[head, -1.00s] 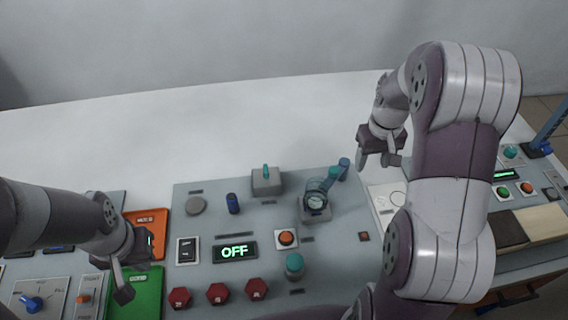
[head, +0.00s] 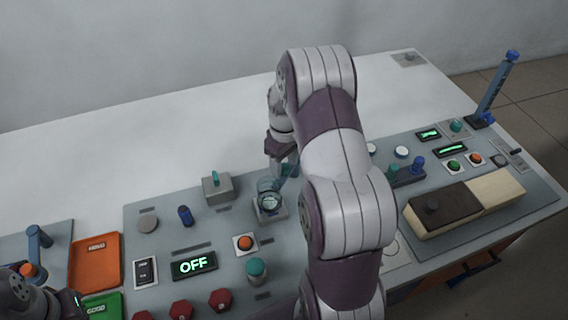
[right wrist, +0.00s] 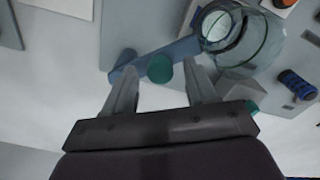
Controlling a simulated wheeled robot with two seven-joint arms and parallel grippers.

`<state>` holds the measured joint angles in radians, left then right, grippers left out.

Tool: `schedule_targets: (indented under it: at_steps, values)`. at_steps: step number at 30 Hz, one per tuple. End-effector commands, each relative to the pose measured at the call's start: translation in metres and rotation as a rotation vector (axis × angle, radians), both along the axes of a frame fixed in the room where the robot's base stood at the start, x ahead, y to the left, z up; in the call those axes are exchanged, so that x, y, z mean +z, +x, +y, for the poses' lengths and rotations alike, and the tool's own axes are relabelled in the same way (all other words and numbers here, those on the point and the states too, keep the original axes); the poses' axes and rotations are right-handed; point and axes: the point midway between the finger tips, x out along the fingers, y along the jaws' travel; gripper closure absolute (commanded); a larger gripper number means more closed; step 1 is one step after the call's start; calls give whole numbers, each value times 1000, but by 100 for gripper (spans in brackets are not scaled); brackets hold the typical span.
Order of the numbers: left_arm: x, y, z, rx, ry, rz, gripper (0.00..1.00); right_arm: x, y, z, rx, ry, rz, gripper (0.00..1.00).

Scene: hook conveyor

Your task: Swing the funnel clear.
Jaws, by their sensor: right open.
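The funnel is a clear, bluish glass bowl (head: 268,192) above a grey block on the grey panel. It shows larger in the right wrist view (right wrist: 262,38). A blue swing arm (right wrist: 180,50) runs from it and carries a round teal knob (right wrist: 159,68). My right gripper (head: 284,170) is over this arm. In the right wrist view its two fingers (right wrist: 160,72) are open, with the knob between them and no grip on it visible. In the head view my right arm hides part of the panel. My left gripper (head: 76,304) shows only partly at the lower left.
A grey box with a teal lever (head: 217,187) stands left of the funnel. An orange button (head: 245,243), a teal knob (head: 257,270) and an OFF display (head: 194,264) are nearer. An orange tray (head: 95,262) lies left. The white tabletop behind is clear.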

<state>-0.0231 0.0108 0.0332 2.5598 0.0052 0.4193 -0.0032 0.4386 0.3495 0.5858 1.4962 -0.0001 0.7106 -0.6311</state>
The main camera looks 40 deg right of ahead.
Motion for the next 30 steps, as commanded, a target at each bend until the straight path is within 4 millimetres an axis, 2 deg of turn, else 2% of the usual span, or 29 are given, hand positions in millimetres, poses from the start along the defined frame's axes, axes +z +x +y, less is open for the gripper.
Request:
schedule_targets:
  at_steps: [4,11,16,25,30]
  values:
    - [1,0,0,0,0,0,100,-9,0,0,0,0,-1,44]
    - [1,0,0,0,0,0,100,-10,0,0,-1,-1,-1,44]
    - [1,0,0,0,0,0,100,-10,0,0,-1,-1,-1,99]
    - [2,0,0,0,0,0,100,-10,-1,-1,17,0,0,100]
    - [6,0,0,0,0,0,100,-9,-5,-3,83,0,0,100]
